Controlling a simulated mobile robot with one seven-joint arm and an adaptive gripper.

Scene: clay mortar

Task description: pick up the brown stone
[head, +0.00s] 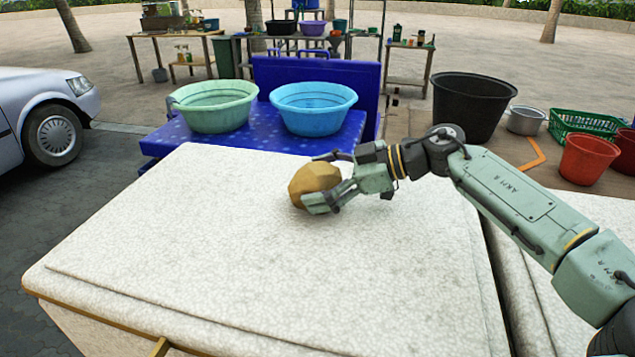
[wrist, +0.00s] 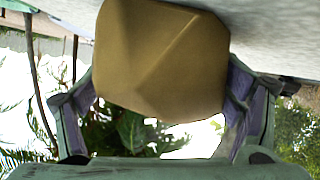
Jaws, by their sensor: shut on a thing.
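The brown stone (head: 312,181) is a faceted, rounded lump at the back middle of the pale speckled table top (head: 230,260). In the wrist view the stone (wrist: 162,55) fills the upper middle, between the two fingers. My gripper (head: 327,182) reaches in from the right and is shut on the stone, one finger on each side. The wrist view shows my gripper (wrist: 165,95) with both fingers against the stone's sides. The head view does not clearly show whether the stone touches the table top.
Behind the table, a green basin (head: 214,118) and a blue basin (head: 313,122) stand on a blue table (head: 250,141). A black tub (head: 470,105), red buckets (head: 587,160) and a green basket (head: 585,124) are at the right. The table top's front and left are clear.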

